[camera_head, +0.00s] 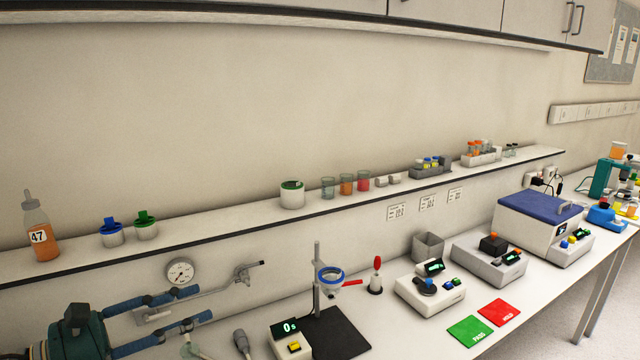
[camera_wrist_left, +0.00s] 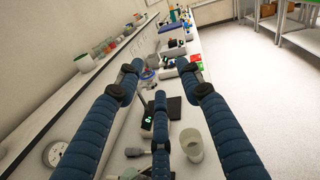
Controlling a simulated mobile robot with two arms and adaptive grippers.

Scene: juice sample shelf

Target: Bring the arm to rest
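My left gripper (camera_head: 208,305) reaches in from the lower left of the head view, over the left part of the bench. Its blue padded fingers are spread apart with nothing between them. In the left wrist view the left gripper (camera_wrist_left: 161,76) also shows open and empty, its fingers framing the bench. A pale beaker (camera_wrist_left: 191,145) stands below, between the middle and right fingers in that view. My right gripper is in neither view.
A wall shelf (camera_head: 230,208) carries an orange bottle (camera_head: 38,230), lidded pots and small beakers. On the bench (camera_head: 395,335) are a ring stand (camera_head: 318,275), a timer (camera_head: 290,340), several instruments, and green (camera_head: 469,331) and red (camera_head: 499,312) mats. A gauge (camera_head: 180,271) is on the wall near my fingers.

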